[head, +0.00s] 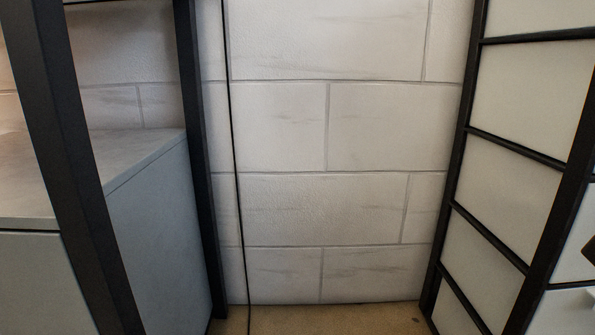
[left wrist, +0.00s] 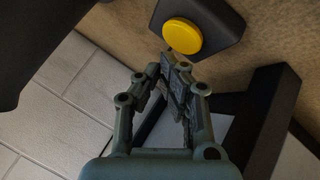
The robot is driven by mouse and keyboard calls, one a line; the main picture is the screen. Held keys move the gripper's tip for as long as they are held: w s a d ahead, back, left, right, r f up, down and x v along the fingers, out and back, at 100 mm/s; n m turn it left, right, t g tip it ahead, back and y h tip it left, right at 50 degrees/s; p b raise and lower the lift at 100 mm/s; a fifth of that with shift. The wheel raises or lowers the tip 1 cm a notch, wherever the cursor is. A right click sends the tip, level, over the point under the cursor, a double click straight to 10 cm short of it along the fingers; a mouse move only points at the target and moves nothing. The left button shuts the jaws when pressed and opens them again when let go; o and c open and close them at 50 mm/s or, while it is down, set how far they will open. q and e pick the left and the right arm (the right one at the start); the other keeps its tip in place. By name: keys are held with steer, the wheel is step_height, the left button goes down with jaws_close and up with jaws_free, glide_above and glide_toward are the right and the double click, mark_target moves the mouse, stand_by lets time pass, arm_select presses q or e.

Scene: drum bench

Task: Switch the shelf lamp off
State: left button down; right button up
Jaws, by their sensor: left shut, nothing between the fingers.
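A round yellow button (left wrist: 182,36) sits on a dark housing (left wrist: 222,22) on a tan, floor-like surface in the left wrist view. My left gripper (left wrist: 174,64) is shut and empty, with its fingertips close to the button's near edge. I cannot tell whether they touch it. The lamp itself is in neither view. A thin black cable (head: 233,140) hangs down the wall to the floor in the head view. My left gripper is not in the head view, and my right gripper is in neither view.
A grey cabinet (head: 160,225) stands at the left behind black posts (head: 62,140). A black-framed panel screen (head: 510,110) stands at the right. A pale block wall (head: 330,200) closes the back. Dark bars (left wrist: 262,125) stand close right of my left gripper.

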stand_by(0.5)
arm_select(q)
steer(key=shift+f, duration=0.45)
steer(key=shift+f, duration=0.5)
stand_by(0.5)
steer(key=shift+r, duration=0.1)
steer(key=shift+w+r+p, duration=0.1)
steer(key=shift+r+p, duration=0.55)
steer(key=shift+r, duration=0.3)
steer(key=shift+f, duration=0.1)
steer(key=shift+p, duration=0.3)
